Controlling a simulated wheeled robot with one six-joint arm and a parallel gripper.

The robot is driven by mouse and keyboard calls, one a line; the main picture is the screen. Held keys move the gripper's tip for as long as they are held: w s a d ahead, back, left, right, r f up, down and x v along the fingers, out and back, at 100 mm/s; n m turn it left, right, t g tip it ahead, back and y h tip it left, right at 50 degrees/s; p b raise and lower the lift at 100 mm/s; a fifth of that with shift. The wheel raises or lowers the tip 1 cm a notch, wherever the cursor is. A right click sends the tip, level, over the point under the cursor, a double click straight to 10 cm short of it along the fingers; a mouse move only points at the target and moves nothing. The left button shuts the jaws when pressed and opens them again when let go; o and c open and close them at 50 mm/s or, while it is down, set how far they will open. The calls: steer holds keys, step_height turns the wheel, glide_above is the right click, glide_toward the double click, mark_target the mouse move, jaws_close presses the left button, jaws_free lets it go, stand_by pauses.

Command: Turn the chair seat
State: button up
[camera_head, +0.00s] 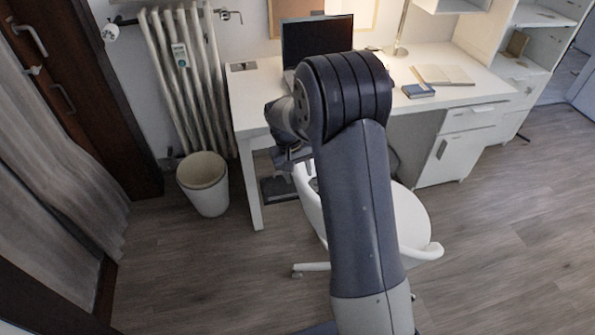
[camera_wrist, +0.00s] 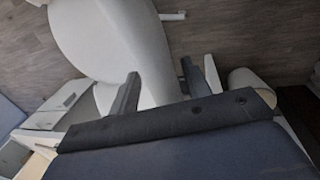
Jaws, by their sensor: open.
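The white chair stands on the floor in front of the desk. Its seat (camera_head: 412,218) shows to the right of my arm in the head view, and a curved white part (camera_head: 311,205) shows to the left; my arm hides the middle. My gripper (camera_head: 291,157) is near the top of that curved part, partly hidden by my wrist. In the wrist view my gripper (camera_wrist: 160,90) is open, its fingers apart. A large white surface of the chair (camera_wrist: 105,38) lies beyond them and shows in the gap. I cannot tell whether the fingers touch it.
The white desk (camera_head: 255,100) stands behind the chair with a laptop (camera_head: 303,40), a blue book (camera_head: 418,91) and an open notebook (camera_head: 445,75). A drawer unit (camera_head: 450,155) stands right. A bin (camera_head: 204,183) and radiator (camera_head: 180,80) stand left. Floor at front right is clear.

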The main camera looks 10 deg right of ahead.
steer(key=shift+c, duration=0.5)
jaws_close()
